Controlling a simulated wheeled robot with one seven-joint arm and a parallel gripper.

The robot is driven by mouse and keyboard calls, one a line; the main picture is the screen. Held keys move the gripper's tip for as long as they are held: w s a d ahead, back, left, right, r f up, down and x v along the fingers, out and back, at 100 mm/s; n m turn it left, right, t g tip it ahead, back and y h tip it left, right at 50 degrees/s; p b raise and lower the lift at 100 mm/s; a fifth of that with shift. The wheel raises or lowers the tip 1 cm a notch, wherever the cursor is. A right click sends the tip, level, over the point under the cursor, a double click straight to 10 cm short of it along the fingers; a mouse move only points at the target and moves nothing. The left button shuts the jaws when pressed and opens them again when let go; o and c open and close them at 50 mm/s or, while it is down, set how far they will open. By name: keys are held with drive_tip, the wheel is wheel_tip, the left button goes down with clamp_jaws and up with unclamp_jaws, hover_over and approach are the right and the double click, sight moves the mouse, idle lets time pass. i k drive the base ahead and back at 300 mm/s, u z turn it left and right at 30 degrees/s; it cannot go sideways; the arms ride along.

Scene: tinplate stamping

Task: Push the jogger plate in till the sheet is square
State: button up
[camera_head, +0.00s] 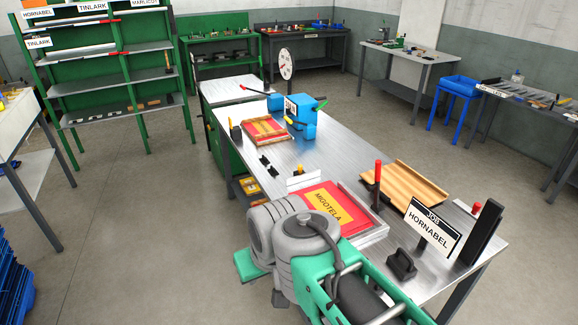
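A red sheet with a yellow panel reading MIGOTELA (330,199) lies on the metal worktable (345,152), with a pale metal edge (374,232) along its right and front. A thin whitish upright plate (303,180) stands at its far left edge; it may be the jogger plate, but I cannot be sure. I cannot tell whether the sheet is square. My grey and green arm covers its near left corner. My gripper's fingers are not visible, so contact with any plate cannot be seen.
A red-handled upright lever (378,186) stands right of the sheet, beside a wooden-coloured ridged tray (405,186). A JOB HORNABEL sign (434,231) and a black block (401,264) are at front right.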

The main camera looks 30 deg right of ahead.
sight(300, 175)
drive_tip(key=u, duration=0.25)
drive_tip(key=i, duration=2.7)
drive_tip(key=z, duration=0.85)
drive_tip(key=i, duration=0.6)
drive_tip(key=z, duration=0.35)
